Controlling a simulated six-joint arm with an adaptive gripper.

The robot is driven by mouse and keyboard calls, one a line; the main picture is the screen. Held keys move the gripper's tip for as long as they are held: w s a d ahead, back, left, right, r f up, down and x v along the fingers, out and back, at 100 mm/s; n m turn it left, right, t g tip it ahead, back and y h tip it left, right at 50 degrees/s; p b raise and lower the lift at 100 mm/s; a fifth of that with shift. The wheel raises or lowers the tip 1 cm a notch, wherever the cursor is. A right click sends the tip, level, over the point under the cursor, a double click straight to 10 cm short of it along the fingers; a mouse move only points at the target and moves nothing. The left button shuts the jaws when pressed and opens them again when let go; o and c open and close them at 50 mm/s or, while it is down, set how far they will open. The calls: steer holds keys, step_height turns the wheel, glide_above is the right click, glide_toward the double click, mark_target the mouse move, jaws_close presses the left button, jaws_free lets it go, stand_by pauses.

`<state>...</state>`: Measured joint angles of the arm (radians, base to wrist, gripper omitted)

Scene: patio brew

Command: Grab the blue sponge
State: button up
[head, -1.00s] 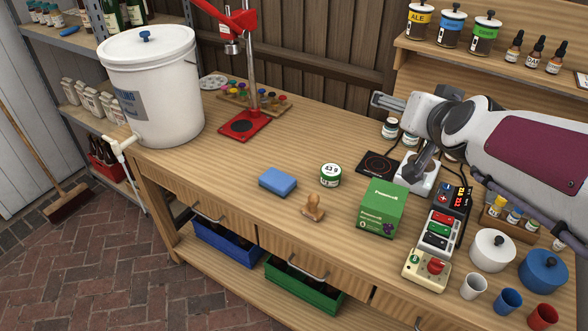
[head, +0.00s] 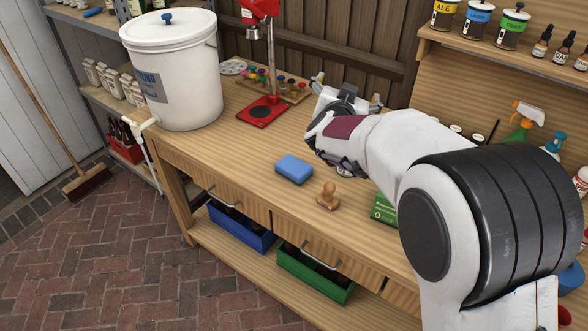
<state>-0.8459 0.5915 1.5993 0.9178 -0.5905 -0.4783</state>
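The blue sponge (head: 294,168) lies flat on the wooden bench top, left of a small wooden stamp. Nothing touches it. My gripper (head: 347,82) is above the bench, behind and to the right of the sponge, and apart from it. Its two fingers show on either side, spread well apart, with nothing seen between them. My arm comes in from the right and hides part of the bench.
The wooden stamp (head: 328,196) stands close to the sponge's right. A green box (head: 384,209) is partly hidden by my arm. A red press (head: 264,110) and a white bucket (head: 172,80) stand behind left. Bench (head: 240,150) left of the sponge is clear.

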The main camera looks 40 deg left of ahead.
mark_target(284, 183)
steer(key=s+a+f+m+t+h, duration=0.1)
steer(key=s+a+f, duration=0.1)
steer(key=a+f, duration=0.3)
steer(key=s+a+f+t+h, duration=0.1)
steer(key=s+a+f, duration=0.2)
steer(key=f, duration=0.3)
steer(key=s+a+f+h, duration=0.1)
steer(key=s+f, duration=0.2)
steer(key=f, duration=0.1)
steer(key=s+f+h, duration=0.1)
steer(key=s+f, duration=0.2)
steer(key=f, duration=0.1)
steer(key=s+a+f+t+h, duration=0.1)
steer(key=s+f, duration=0.2)
steer(key=f, duration=0.1)
steer(key=shift+a+f+m, duration=0.15)
steer(key=shift+a+m, duration=0.15)
steer(key=shift+s+f+h, duration=0.35)
steer(key=shift+s+h, duration=0.05)
steer(key=shift+w, duration=1.35)
steer(key=shift+w+f, duration=0.15)
